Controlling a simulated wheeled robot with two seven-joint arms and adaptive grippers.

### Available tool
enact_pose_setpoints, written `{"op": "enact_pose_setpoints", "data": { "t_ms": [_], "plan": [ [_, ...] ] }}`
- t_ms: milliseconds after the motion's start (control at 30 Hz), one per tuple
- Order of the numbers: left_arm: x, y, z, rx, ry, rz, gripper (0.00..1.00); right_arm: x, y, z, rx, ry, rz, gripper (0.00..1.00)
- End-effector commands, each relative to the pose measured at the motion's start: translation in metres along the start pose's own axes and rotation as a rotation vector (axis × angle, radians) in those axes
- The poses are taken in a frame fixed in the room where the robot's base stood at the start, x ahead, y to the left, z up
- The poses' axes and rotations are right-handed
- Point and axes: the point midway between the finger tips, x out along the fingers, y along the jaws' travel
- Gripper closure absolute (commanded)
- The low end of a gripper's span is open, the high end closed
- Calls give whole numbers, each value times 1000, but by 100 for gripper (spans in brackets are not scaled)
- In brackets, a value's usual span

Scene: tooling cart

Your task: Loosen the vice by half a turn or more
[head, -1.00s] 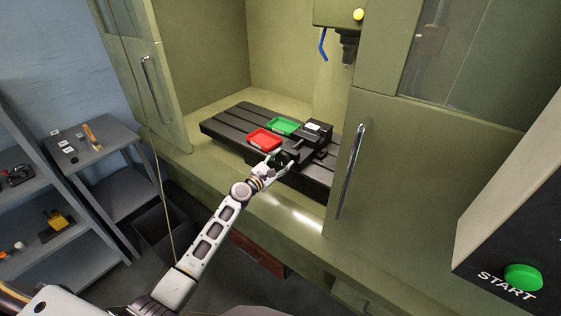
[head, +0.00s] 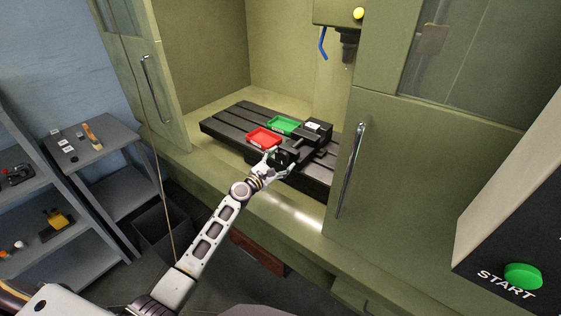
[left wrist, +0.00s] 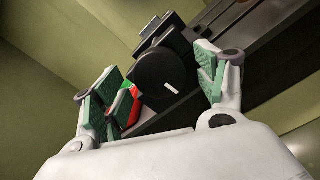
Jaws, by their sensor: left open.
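The black vice (head: 318,130) stands on the slotted machine table, right of the green tray. Its round black knob (left wrist: 158,76) faces the left wrist camera and carries a short white mark low on its right side. My left gripper (head: 280,162) is open at the front end of the vice. In the left wrist view its green-padded fingers (left wrist: 155,82) stand on either side of the knob, with visible gaps. Whether either pad touches the knob cannot be told. In the head view the gripper partly hides the knob. My right gripper is not in view.
A red tray (head: 263,138) and a green tray (head: 284,125) lie left of the vice on the black table (head: 222,124). The spindle (head: 348,45) hangs above. The right door (head: 400,170) with its handle stands close to the right. A START button (head: 523,276) is at lower right.

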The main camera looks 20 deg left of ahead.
Motion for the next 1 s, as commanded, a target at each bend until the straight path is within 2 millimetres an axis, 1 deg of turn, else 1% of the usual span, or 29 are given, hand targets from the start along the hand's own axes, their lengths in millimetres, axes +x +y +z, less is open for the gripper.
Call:
{"op": "enact_pose_setpoints", "data": {
  "t_ms": [267, 1000],
  "plan": [
    [-15, -1, -1, 1, 1, -1, 28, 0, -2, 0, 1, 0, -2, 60],
    [-78, -1, -1, 0, 1, -1, 28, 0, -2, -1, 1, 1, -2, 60]
  ]
}}
